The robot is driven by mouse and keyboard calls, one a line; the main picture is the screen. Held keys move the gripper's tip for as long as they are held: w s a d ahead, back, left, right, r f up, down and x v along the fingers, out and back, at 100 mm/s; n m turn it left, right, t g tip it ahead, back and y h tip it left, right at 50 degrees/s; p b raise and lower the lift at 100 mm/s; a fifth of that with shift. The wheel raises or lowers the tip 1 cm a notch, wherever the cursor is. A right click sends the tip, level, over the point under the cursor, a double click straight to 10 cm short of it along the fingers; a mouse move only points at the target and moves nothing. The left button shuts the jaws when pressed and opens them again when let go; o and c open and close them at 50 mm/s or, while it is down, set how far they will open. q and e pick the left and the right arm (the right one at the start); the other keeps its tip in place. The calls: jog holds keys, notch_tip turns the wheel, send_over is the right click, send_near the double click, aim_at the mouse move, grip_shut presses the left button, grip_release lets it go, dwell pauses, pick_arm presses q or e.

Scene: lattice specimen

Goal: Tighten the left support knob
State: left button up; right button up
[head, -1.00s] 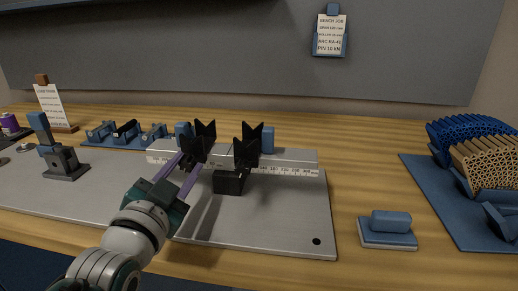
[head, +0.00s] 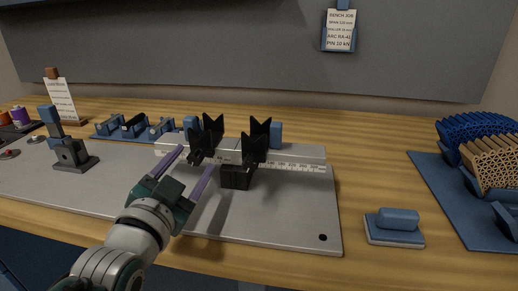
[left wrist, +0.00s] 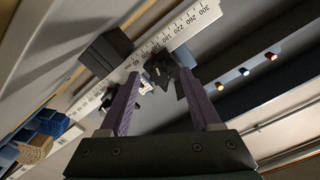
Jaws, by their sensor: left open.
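The left support (head: 210,135) is a black V-topped piece on the white ruled rail (head: 300,167). Its small dark knob (head: 194,159) faces the front. My left gripper (head: 196,158) is open in front of that knob, its purple fingers spread to either side. In the left wrist view the dark knob and support (left wrist: 160,70) show between or just beyond the fingertips; I cannot tell whether they touch. The right support (head: 257,140) stands farther along the rail, with a black block (head: 235,177) at its front. My right gripper is not in view.
The rail sits on a grey plate (head: 300,215). A blue-handled clamp (head: 68,150) stands at the left. A blue block on a pad (head: 396,222) lies right of the plate, and a blue mat (head: 440,200) holds lattice specimens. The plate's front right is clear.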

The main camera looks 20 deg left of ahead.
pick_arm(q)
jog(key=p+v, duration=0.1)
jog(key=v, duration=0.8)
jog(key=shift+s, duration=0.1)
dwell(1.7)
